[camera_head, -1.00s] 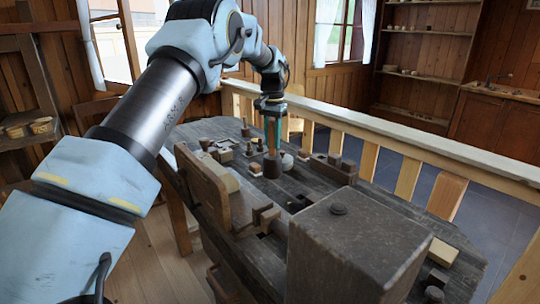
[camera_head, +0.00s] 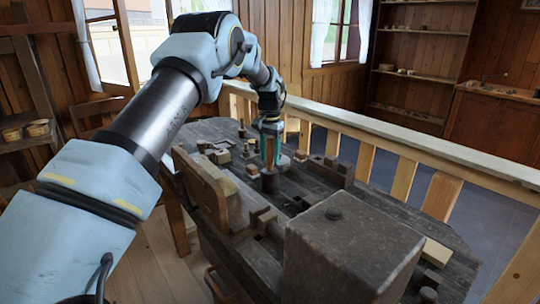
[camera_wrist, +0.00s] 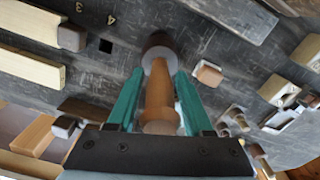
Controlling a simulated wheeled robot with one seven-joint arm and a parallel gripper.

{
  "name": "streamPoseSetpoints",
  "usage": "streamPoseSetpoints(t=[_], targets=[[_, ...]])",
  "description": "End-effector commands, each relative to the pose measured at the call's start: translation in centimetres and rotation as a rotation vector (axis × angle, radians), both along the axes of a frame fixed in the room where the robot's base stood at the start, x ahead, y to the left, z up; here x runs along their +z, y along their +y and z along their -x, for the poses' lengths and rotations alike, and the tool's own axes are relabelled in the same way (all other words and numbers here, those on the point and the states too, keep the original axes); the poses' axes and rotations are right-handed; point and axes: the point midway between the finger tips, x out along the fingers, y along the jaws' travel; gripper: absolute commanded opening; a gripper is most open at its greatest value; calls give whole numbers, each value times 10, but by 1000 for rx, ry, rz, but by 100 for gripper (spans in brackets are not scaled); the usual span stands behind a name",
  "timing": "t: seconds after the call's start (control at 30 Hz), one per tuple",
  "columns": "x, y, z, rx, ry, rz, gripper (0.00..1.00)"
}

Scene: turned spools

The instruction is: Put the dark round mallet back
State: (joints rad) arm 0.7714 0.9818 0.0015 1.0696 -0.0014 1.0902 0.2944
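The dark round mallet is head down between the two teal fingers of my gripper (camera_head: 271,160). Its dark round head (camera_head: 270,183) shows just below the fingers in the head view. In the wrist view its pale wooden handle (camera_wrist: 159,92) runs between the fingertips (camera_wrist: 158,74), and the dark head (camera_wrist: 157,43) is at the far end. My gripper appears shut on the handle. Whether the head touches the bench or hangs just above it, I cannot tell. A square hole (camera_wrist: 105,45) in the bench top lies left of the head in the wrist view, near a carved number.
The dark workbench (camera_head: 360,195) carries small spools and blocks (camera_head: 218,152) behind and left. A long wooden piece (camera_head: 330,170) lies right. A big brown block (camera_head: 350,250) stands in front, a tall board (camera_head: 205,190) at left. A railing (camera_head: 400,145) runs behind.

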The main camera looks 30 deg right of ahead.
Motion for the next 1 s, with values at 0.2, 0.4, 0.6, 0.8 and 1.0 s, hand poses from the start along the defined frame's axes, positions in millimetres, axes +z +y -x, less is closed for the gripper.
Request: streamPoseSetpoints(t=[0.2, 0.4, 0.6, 0.8, 1.0], targets=[[0, 0, 0, 0, 0, 0, 61], [6, 0, 0, 0, 0, 1, 61], [36, -1, -1, 0, -4, 3, 61], [80, -1, -1, 0, -4, 3, 61], [111, -1, -1, 0, -1, 0, 61]])
